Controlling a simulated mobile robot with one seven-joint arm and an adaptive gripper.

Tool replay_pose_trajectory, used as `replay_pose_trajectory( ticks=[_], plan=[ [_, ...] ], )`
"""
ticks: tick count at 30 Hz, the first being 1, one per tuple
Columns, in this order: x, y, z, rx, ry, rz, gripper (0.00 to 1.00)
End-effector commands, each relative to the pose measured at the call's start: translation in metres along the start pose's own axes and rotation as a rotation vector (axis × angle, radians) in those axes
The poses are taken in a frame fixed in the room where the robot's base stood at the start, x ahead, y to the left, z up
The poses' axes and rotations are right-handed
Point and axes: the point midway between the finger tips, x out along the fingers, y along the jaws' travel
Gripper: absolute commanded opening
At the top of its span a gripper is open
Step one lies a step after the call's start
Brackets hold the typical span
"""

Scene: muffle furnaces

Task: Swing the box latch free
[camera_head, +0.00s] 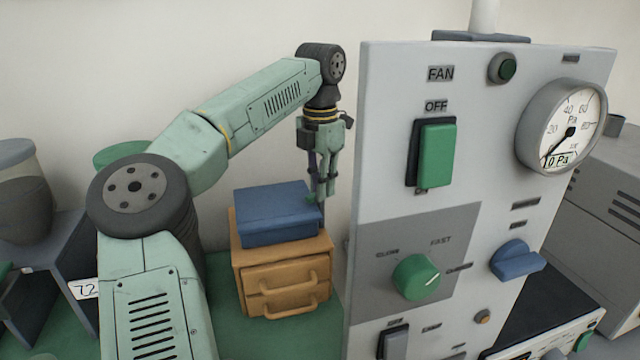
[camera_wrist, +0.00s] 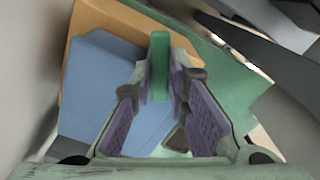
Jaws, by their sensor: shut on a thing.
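A blue box (camera_head: 272,212) sits on top of an orange drawer cabinet (camera_head: 286,277), and its lid looks closed. In the wrist view the blue box (camera_wrist: 105,95) fills the left and middle. My gripper (camera_head: 321,196) points down at the right edge of the box. In the wrist view my gripper (camera_wrist: 160,85) has its purple-padded fingers closed around a green latch (camera_wrist: 159,58), which stands between the fingertips. In the head view only a small green part by the fingertips shows, and the fingers hide the rest.
A large grey control panel (camera_head: 490,150) with a fan switch, green and blue knobs and a gauge (camera_head: 562,127) stands close to the right of my gripper. The orange cabinet has two handled drawers. The green bench top (camera_head: 222,320) is clear beside it.

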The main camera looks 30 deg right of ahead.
Motion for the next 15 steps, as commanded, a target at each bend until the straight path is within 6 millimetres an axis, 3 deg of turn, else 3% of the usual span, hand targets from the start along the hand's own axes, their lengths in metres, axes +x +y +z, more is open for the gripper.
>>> replay_pose_trajectory(
  ticks=[15],
  plan=[
    [-0.0008, 0.0004, 0.0000, -0.490, -0.001, 0.001, 0.00]
  ],
)
